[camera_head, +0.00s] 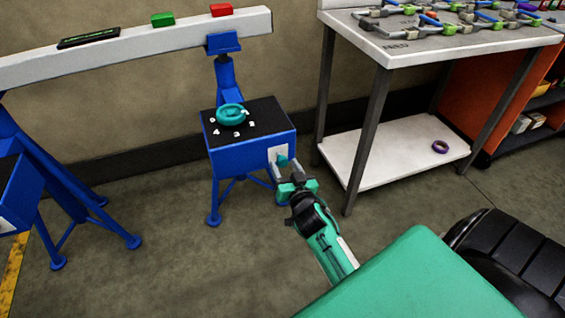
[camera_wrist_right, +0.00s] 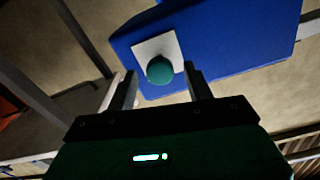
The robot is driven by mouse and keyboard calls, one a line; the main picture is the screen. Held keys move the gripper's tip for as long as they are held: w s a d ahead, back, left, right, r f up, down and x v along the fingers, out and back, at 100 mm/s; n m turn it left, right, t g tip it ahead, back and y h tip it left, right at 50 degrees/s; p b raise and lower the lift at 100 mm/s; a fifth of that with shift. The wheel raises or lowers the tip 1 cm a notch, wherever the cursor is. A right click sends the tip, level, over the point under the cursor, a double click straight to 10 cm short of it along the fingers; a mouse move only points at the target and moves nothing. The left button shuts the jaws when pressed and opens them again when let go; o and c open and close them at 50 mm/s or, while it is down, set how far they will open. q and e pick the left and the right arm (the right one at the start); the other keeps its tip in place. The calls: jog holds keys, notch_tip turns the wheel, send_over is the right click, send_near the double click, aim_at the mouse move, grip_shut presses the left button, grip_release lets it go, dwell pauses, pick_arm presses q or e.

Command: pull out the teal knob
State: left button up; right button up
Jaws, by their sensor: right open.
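The teal knob (camera_head: 282,160) sticks out from a white plate (camera_head: 273,155) on the side of a blue box (camera_head: 236,157). In the right wrist view the round knob (camera_wrist_right: 160,69) shows against its white plate (camera_wrist_right: 146,49). My right gripper (camera_head: 287,171) is open, with its two fingers pointing at the knob. In the wrist view the fingertips (camera_wrist_right: 161,80) lie on either side of the knob with gaps showing, apart from it. How deep the knob sits between the fingers is hard to tell. My left gripper is not in view.
A teal handwheel (camera_head: 231,113) sits on the box's black top among white marks. A long white beam (camera_head: 130,55) rests on blue stands behind.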

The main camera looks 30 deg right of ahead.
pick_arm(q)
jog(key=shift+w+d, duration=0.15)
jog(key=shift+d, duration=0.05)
pick_arm(e)
jog(key=shift+x, duration=1.3)
